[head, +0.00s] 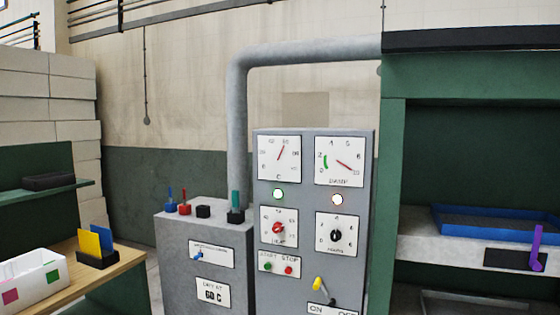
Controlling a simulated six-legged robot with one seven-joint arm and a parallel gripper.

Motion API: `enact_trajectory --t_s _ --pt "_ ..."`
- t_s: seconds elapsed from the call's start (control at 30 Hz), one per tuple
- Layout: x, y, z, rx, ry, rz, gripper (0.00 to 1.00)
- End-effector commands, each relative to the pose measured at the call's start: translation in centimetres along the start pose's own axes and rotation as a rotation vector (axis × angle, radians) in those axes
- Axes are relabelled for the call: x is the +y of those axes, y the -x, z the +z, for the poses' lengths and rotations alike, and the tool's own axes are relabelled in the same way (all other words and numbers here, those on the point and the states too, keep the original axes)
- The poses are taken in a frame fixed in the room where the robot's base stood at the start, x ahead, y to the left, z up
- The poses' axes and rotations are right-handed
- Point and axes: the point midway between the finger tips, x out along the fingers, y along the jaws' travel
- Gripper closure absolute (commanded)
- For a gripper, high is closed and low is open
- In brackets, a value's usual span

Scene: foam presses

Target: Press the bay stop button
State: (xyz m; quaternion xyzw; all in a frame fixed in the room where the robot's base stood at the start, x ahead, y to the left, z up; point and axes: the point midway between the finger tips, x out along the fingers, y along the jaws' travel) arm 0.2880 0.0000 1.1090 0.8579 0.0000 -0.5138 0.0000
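A red button (289,270) sits under the word STOP on a small white plate on the front of the grey control cabinet (365,200). A green button (268,266) is just left of it on the same plate, under a label that seems to read START. Nothing covers either button. My gripper is not in this view.
Dials, knobs and two lit lamps are above the plate; a yellow-tipped ON/OFF lever (318,284) is below right. A lower grey box (180,250) stands left, a green press with a blue tray (480,222) right. A wooden table (115,268) is at left.

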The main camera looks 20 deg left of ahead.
Motion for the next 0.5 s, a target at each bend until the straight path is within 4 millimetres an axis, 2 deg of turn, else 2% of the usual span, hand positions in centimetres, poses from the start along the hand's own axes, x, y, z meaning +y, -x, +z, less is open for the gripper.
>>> enact_trajectory --t_s 0.17,0.33,0.5 --pt "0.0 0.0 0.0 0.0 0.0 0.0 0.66" --pt "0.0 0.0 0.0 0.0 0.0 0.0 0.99" --pt "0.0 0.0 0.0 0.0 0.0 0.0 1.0"
